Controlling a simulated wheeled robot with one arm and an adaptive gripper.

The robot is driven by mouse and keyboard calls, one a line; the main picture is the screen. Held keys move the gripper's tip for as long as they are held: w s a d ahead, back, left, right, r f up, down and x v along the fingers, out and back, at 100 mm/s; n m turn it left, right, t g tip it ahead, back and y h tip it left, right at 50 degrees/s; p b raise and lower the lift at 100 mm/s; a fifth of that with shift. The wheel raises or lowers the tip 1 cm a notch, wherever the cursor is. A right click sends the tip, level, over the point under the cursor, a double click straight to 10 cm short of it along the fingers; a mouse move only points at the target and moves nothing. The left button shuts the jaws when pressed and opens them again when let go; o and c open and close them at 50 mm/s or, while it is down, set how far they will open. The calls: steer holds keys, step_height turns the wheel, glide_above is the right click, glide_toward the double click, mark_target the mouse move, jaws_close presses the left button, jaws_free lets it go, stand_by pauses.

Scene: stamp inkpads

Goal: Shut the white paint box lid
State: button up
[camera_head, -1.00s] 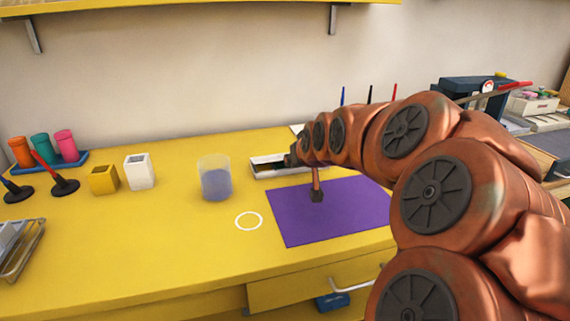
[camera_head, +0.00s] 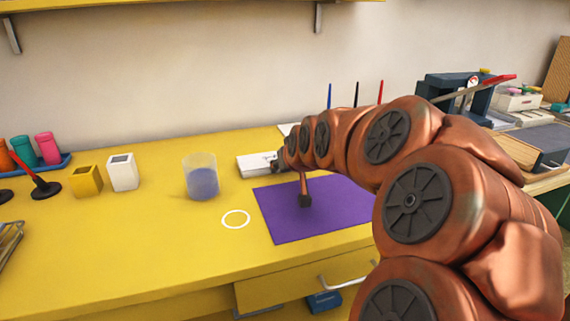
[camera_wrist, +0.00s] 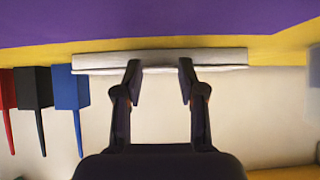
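The white paint box (camera_head: 256,165) sits on the yellow table behind the purple mat. Its visible left part shows a white top, with no dark inside showing. The right part is hidden behind my arm. In the wrist view the box (camera_wrist: 100,61) is a long white strip beside the mat. I cannot tell whether its lid is fully flush. My gripper (camera_wrist: 161,68) has its two fingers spread apart with nothing between them. The fingertips are at the box, and I cannot tell if they touch it. In the head view my gripper is mostly hidden by the arm.
The purple mat (camera_head: 285,223) lies in front of the box. A cup of bluish liquid (camera_head: 202,182) stands to its left, then a white holder (camera_head: 122,172) and a yellow holder (camera_head: 87,181). Blue, black and red pens stand behind my arm.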

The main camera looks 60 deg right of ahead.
steer(key=shift+o, duration=1.3)
steer(key=shift+r, duration=0.1)
steer(key=shift+r, duration=0.1)
step_height(320, 180, up, 10)
